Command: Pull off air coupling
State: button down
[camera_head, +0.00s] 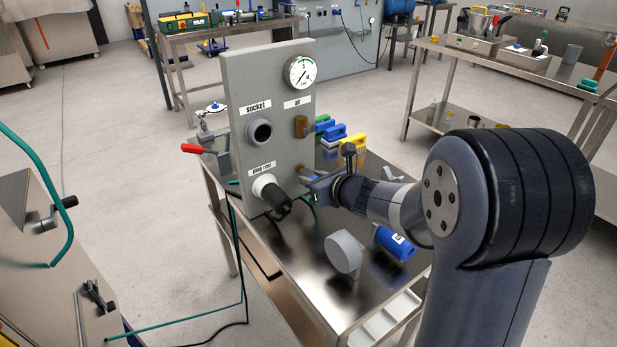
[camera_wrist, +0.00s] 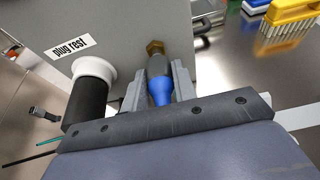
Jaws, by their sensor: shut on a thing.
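A grey upright panel (camera_head: 240,100) stands on a steel table and carries labels for the socket, air and plug rest. My gripper (camera_head: 318,188) is in front of its lower right part, beside the plug rest. In the wrist view my gripper (camera_wrist: 160,90) is shut on the air coupling (camera_wrist: 159,88), a dark body with a blue band. A brass fitting (camera_wrist: 155,47) shows at the coupling's far end, against the panel; whether they are still joined cannot be told. A black plug (camera_wrist: 86,103) sits in the white plug rest collar (camera_wrist: 95,69), just left of the jaws.
A pressure gauge (camera_head: 300,72) and a grey socket (camera_head: 259,132) are on the panel. A red-handled lever (camera_head: 193,149) sticks out left. Coloured brushes (camera_head: 353,143) lie behind the panel.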

jog(key=shift+s+d, duration=0.35)
jog(key=shift+s, duration=0.1)
jog(key=s+d, duration=0.3)
jog(key=s, duration=0.2)
jog(key=shift+d+b, duration=0.25)
jog(key=shift+b, duration=0.1)
jog(key=shift+s+r, duration=0.1)
